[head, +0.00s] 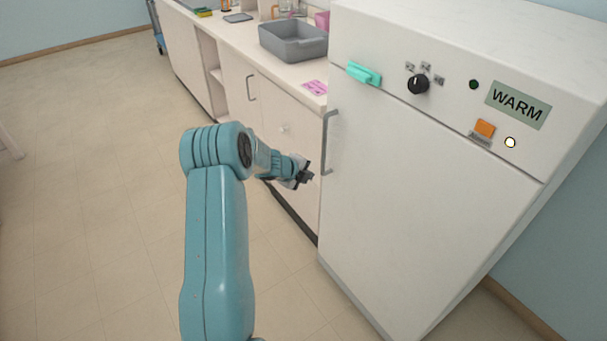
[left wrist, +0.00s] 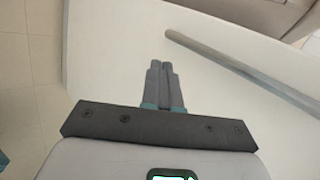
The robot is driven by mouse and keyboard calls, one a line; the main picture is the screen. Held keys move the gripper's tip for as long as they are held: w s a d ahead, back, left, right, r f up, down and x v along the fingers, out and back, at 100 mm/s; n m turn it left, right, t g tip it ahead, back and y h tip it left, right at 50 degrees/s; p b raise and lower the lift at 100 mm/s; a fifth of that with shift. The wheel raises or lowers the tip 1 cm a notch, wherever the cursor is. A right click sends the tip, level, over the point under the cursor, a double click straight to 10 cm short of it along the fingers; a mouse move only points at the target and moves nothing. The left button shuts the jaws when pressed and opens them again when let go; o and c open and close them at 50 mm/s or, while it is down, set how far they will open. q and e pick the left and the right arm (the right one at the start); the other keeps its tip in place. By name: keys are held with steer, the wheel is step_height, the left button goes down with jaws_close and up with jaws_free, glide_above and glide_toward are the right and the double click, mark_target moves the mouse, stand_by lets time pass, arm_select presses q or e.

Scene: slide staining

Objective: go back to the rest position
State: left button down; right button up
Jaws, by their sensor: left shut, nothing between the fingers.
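My left gripper (head: 307,177) is at the end of the teal arm, in front of the lower cabinets and close to the left edge of the white appliance (head: 400,200). In the left wrist view its two fingers (left wrist: 164,75) are together, with nothing between them. The appliance's grey door handle (head: 328,142) is just right of the gripper in the head view. The handle also shows as a long grey bar (left wrist: 240,70) beside the fingers in the left wrist view, apart from them. The appliance door looks shut. My right gripper is in neither view.
The appliance has a teal latch (head: 364,74), a black knob (head: 418,84), an orange switch (head: 485,127), a lit lamp (head: 510,142) and a WARM sign (head: 518,105). A grey basin (head: 293,42) and a pink note (head: 315,87) are on the counter (head: 240,35). The floor (head: 90,200) at left is clear.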

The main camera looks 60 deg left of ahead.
arm_select(q)
steer(key=shift+s+r, duration=0.3)
steer(key=shift+s, duration=0.05)
steer(key=shift+d+r, duration=0.1)
